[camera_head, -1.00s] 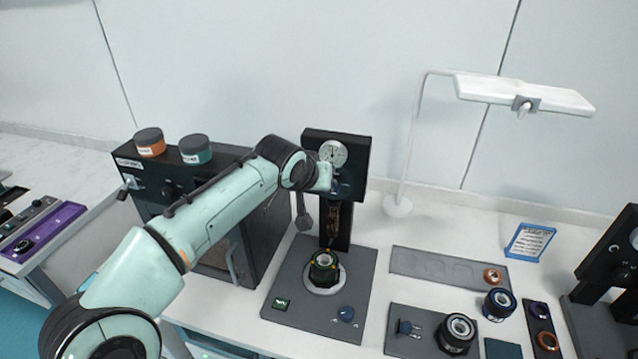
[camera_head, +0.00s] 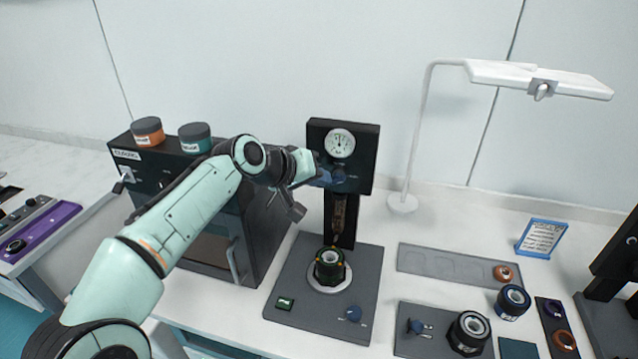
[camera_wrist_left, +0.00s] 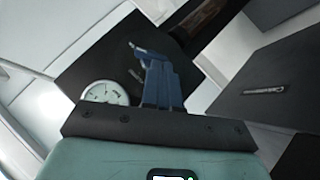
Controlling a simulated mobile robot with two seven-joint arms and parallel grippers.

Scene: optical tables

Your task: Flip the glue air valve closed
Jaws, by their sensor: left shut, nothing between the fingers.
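The glue station is a black upright panel (camera_head: 356,160) with a round white gauge (camera_head: 341,143), above a grey base plate. The air valve (camera_head: 339,176) is a small dark blue part below the gauge, partly covered by my gripper. My left gripper (camera_head: 325,179) is at the panel's lower left, its shut fingers beside the valve. In the left wrist view the blue fingers (camera_wrist_left: 162,84) are together and empty, in front of the panel. The gauge shows there too (camera_wrist_left: 105,94). A small pale lever-like tip (camera_wrist_left: 150,53) shows by the fingertips; contact cannot be told.
A dark oven-like box (camera_head: 205,215) with two jars on top stands left, under my arm. A ringed part (camera_head: 330,265) sits on the station's base plate. A lamp (camera_head: 540,80) stands right. Trays and lens parts (camera_head: 468,331) lie at the front right.

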